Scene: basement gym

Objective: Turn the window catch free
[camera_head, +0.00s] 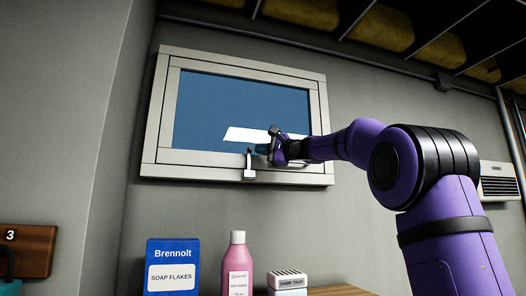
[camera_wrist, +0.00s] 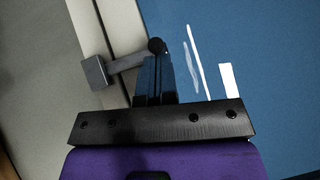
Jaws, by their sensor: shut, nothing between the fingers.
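The window (camera_head: 240,115) has a pale frame and a blue pane, set high in the grey wall. Its catch (camera_head: 249,163) is a small grey lever at the middle of the lower frame, with a block at its bottom end. In the wrist view the catch (camera_wrist: 126,64) runs from a square block at left to a dark round knob by the pane. My gripper (camera_head: 259,149) is just right of the catch's upper end, in front of the lower pane. Its fingers (camera_wrist: 154,66) are shut and empty, close beside the knob end; I cannot tell whether they touch.
Below the window stand a blue soap flakes box (camera_head: 173,266), a pink bottle (camera_head: 238,264) and a small white box (camera_head: 287,281). A wooden board marked 3 (camera_head: 28,249) is at far left. A wall vent unit (camera_head: 498,181) is at right, and dark beams cross the ceiling.

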